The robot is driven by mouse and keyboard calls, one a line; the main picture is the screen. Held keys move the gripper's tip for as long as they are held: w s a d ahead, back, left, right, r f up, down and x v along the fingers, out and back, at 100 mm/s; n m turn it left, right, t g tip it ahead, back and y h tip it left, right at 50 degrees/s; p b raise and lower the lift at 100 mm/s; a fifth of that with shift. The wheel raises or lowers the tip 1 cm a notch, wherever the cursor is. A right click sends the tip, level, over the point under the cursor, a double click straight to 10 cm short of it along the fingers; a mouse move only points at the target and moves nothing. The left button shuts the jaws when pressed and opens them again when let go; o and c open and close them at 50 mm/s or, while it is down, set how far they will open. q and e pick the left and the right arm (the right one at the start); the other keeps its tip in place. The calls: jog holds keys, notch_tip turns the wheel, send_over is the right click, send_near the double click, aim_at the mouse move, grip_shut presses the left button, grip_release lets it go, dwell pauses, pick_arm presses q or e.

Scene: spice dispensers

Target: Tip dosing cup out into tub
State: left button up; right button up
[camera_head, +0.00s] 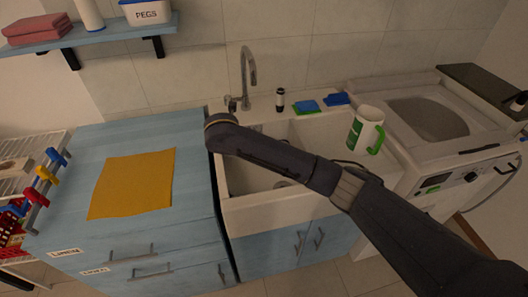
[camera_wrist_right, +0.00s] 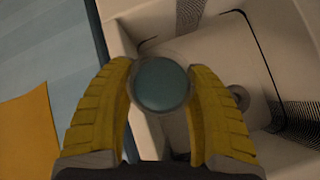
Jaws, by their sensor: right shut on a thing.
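In the right wrist view, my right gripper (camera_wrist_right: 162,92) has its two yellow ribbed fingers closed around the dosing cup (camera_wrist_right: 162,84). The cup looks round and clear-rimmed, with a teal inside facing the camera. It is held above the left part of the white sink tub (camera_wrist_right: 210,30). A paler strip shows below the cup between the fingers; I cannot tell what it is. In the head view, the sink tub (camera_head: 262,213) is partly covered by my right arm, and the gripper and cup are hidden behind it. My left gripper is not in view.
A chrome tap (camera_head: 248,75) stands behind the sink. A white and green jug (camera_head: 364,130) stands at the sink's right. A yellow cloth (camera_head: 132,184) lies on the blue counter (camera_head: 190,140).

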jog(key=shift+w+d+f+m+y, duration=0.1)
jog(key=shift+d+f+m+y, duration=0.1)
jog(key=shift+d+f+y, duration=0.25)
jog(key=shift+d+f+m+y, duration=0.2)
jog(key=shift+d+f+y, duration=0.05)
jog(key=shift+f, duration=0.4)
jog(key=shift+f, duration=0.1)
jog(key=shift+d+f+m+y, duration=0.3)
jog(key=shift+d+f+y, duration=0.15)
jog(key=shift+d+y, duration=0.3)
jog(key=shift+w+d+r+m+y, duration=0.1)
jog(key=shift+d+r+m+y, duration=0.1)
jog(key=shift+d+y, duration=0.2)
jog(key=shift+w+d+r+m+y, duration=0.1)
jog(key=shift+d+m+y, duration=0.1)
jog(key=shift+d+y, duration=0.2)
jog(key=shift+d+r+m+y, duration=0.3)
jog(key=shift+y, duration=0.25)
dwell(0.9)
jog(key=shift+d+r+m+y+b, duration=0.1)
jog(key=shift+r+m+y+b, duration=0.2)
jog(key=shift+y, duration=0.35)
jog(key=shift+d+r+m+y+b, duration=0.1)
jog(key=shift+r+m+y+b, duration=0.1)
jog(key=shift+m+y, duration=0.35)
dwell(1.3)
jog(key=shift+d+r+m+y+b, duration=0.15)
jog(key=shift+m+y+b, duration=0.1)
jog(key=shift+y+b, duration=0.5)
dwell(0.6)
